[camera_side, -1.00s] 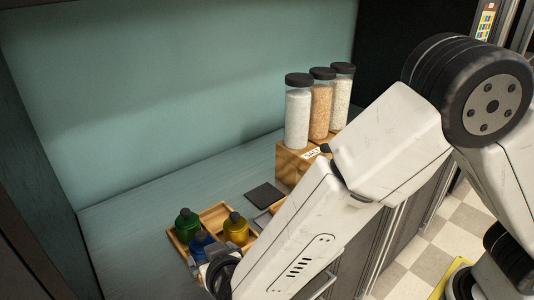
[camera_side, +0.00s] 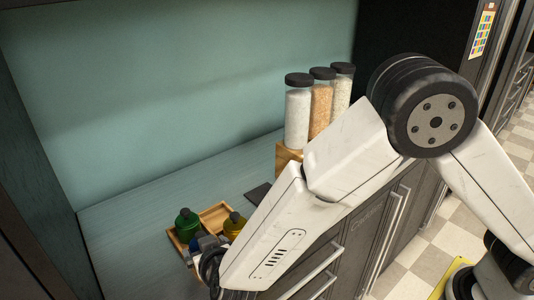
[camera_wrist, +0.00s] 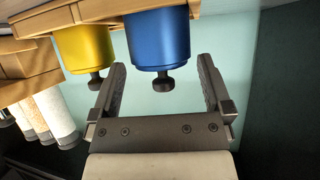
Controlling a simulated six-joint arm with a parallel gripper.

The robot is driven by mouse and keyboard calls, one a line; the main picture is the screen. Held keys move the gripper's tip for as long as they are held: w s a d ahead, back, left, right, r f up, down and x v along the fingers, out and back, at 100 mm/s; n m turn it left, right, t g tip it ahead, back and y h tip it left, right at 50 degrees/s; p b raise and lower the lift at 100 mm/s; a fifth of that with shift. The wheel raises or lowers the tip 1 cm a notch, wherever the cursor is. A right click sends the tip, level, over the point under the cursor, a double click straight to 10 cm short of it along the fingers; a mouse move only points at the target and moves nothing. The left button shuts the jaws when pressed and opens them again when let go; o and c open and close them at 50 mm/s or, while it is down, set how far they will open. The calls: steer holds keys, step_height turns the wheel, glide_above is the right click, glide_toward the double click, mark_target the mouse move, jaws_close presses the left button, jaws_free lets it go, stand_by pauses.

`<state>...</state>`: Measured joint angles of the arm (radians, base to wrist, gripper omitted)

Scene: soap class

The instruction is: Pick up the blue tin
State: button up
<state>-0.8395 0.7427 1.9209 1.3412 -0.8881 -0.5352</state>
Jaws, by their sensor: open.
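The blue tin (camera_wrist: 158,38) has a dark knob on its top and fills the upper middle of the wrist view. My gripper (camera_wrist: 160,64) is open, with one finger on each side of the knob and a gap on both sides. The fingertips come about level with the tin's near end, and nothing is held. In the side view my gripper (camera_side: 207,245) is over the front of the wooden tray (camera_side: 214,215) and hides most of the blue tin.
A green tin (camera_side: 187,228) stands left in the tray. A yellow tin (camera_side: 234,226) stands close beside the blue one. A dark square mat (camera_side: 258,193) lies to the right. Several black-capped jars (camera_side: 298,113) stand on a wooden block behind.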

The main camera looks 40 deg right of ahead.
steer(key=shift+x, duration=1.5)
jaws_close()
